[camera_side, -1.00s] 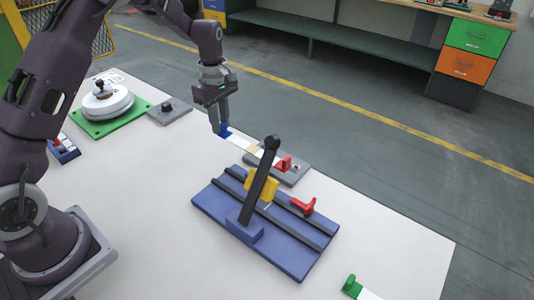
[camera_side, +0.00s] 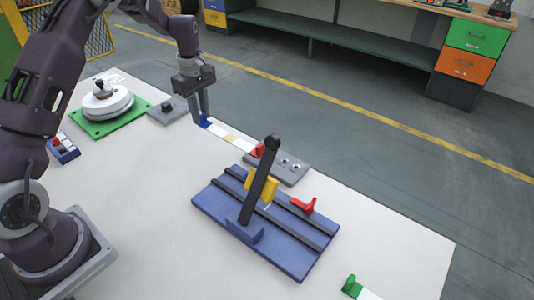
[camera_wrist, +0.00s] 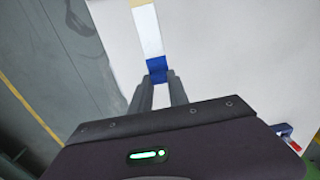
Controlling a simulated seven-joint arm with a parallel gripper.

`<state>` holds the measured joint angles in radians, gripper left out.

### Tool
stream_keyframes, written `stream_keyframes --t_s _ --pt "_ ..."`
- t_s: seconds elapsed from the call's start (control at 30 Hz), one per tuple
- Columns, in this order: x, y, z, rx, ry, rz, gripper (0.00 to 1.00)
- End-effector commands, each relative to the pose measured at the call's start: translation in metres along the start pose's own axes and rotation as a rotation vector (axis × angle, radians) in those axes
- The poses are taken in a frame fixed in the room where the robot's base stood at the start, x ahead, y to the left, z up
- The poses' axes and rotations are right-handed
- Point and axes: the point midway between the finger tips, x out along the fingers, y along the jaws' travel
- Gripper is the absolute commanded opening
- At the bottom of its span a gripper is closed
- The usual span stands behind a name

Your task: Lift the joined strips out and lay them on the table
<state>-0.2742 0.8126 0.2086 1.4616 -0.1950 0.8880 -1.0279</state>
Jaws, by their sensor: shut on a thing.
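My gripper (camera_side: 203,112) is shut on the blue end (camera_side: 206,122) of the joined strips, near the back edge of the table. The joined strips (camera_side: 219,131) are white with a tan patch (camera_side: 230,137) in the middle and a red end piece (camera_side: 258,151). In the wrist view the blue end (camera_wrist: 157,69) sits between my fingertips (camera_wrist: 157,79), and the white strip (camera_wrist: 148,32) runs away from it. I cannot tell whether the strips touch the white table (camera_side: 150,200).
A grey panel with small buttons (camera_side: 284,173) lies by the red end. A red clamp (camera_side: 303,206) and yellow block (camera_side: 264,187) are on the fixture. A green-ended strip (camera_side: 351,285) lies at front right. A white round device (camera_side: 106,105) stands at left.

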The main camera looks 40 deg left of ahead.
Motion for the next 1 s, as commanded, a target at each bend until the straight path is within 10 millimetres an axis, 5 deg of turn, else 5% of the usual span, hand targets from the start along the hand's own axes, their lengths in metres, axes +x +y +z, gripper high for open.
stream_keyframes --t_s 1.0 --pt "0.000 -0.002 -0.080 -0.002 0.000 0.001 0.00"
